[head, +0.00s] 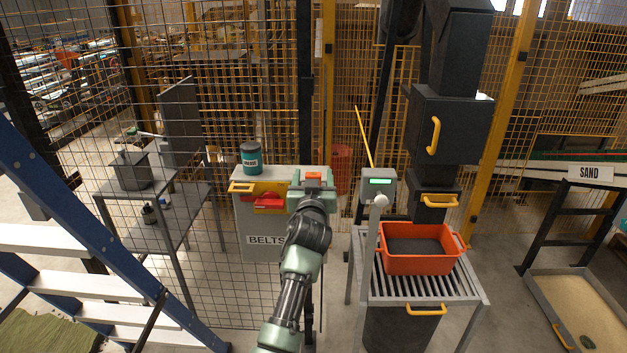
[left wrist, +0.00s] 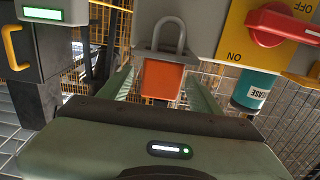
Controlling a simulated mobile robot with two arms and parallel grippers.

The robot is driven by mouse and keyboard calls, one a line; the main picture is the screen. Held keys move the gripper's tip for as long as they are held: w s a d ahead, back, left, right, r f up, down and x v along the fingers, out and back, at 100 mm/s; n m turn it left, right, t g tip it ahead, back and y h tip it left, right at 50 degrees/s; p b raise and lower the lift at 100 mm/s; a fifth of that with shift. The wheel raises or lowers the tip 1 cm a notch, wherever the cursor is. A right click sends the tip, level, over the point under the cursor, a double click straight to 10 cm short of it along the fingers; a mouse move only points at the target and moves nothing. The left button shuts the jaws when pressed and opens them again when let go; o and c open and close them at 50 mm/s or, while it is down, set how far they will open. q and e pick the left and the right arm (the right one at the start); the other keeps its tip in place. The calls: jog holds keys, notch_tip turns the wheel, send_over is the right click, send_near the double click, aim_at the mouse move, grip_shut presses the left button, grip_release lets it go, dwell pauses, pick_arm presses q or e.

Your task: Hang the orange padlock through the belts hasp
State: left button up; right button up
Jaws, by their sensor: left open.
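The orange padlock (left wrist: 162,80) shows in the left wrist view with its grey shackle pointing up in the picture. It also shows in the head view (head: 313,176) at the right end of the belts box (head: 253,222). My left gripper (left wrist: 160,73) is open, with one finger on each side of the padlock and visible gaps to it. In the head view my left gripper (head: 313,186) partly covers the box's front right. A grey bracket-like part lies across the shackle's base; I cannot tell whether the shackle passes through the hasp. My right gripper is not in view.
A red rotary switch (head: 268,201) on a yellow plate and a teal grease tin (head: 251,158) are left of the padlock. A grey post with a display (head: 379,183) and an orange crate (head: 462,268) stand right. A blue ladder (head: 75,225) is at left.

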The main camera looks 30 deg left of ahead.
pick_arm(q)
jog(key=shift+c, duration=0.3)
grip_shut()
